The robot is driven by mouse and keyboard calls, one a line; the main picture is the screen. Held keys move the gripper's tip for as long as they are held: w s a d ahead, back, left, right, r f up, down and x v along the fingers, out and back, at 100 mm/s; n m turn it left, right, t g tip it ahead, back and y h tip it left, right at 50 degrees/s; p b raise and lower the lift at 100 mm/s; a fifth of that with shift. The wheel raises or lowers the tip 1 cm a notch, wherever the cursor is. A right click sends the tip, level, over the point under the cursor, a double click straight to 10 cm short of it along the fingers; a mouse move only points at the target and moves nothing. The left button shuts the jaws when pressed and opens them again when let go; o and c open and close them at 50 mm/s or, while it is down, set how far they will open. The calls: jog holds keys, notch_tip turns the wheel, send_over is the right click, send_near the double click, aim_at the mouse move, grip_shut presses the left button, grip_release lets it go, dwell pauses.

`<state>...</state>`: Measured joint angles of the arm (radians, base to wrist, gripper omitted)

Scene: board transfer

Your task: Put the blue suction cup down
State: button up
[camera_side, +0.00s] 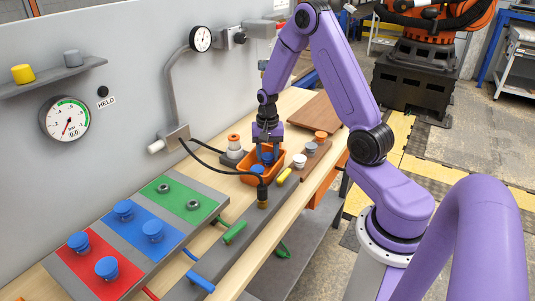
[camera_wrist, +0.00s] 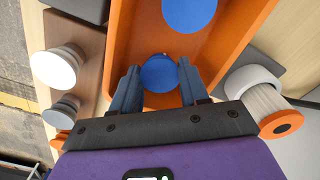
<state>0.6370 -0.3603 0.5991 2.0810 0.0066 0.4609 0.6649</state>
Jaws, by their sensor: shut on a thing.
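My gripper (camera_side: 267,147) points down over the orange bin (camera_side: 246,178) near the middle of the bench. It is shut on a blue suction cup (camera_wrist: 159,72), which sits between the two fingertips in the wrist view. The held cup is within the bin's outline there; I cannot tell whether it touches the bin floor. A second blue cup (camera_wrist: 190,12) lies in the bin, apart from the held one. More blue cups stand on the board, on its red panel (camera_side: 106,267) and blue panel (camera_side: 152,231).
The green panel (camera_side: 178,198) carries two bare metal fittings. A wooden rack (camera_wrist: 92,50) with white, grey and orange cups stands close beside the bin. A white spool with an orange end (camera_wrist: 265,103) is on the other side. A black hose with a brass end (camera_side: 262,193) hangs before the bin.

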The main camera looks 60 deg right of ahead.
aim_at(267, 156)
jog(key=shift+f, duration=0.15)
jog(key=o, duration=0.9)
notch_tip(267, 156, up, 11)
jog(key=s+a+r+n, duration=0.25)
jog(key=a+n, duration=0.25)
jog(key=a, duration=0.4)
jog(key=s+a+r+n, duration=0.2)
jog(key=s+a+n, duration=0.4)
jog(key=a, duration=0.2)
jog(key=s+a+n, duration=0.1)
jog(key=s+n, duration=0.3)
jog(key=s, duration=0.2)
jog(key=s+a+n, duration=0.2)
jog(key=s+n, duration=0.2)
jog(key=s, duration=0.1)
jog(key=s+a+n, duration=0.2)
jog(key=s+n, duration=0.2)
jog(key=s, duration=0.2)
jog(key=shift+s+a, duration=0.1)
jog(key=shift+s, duration=0.25)
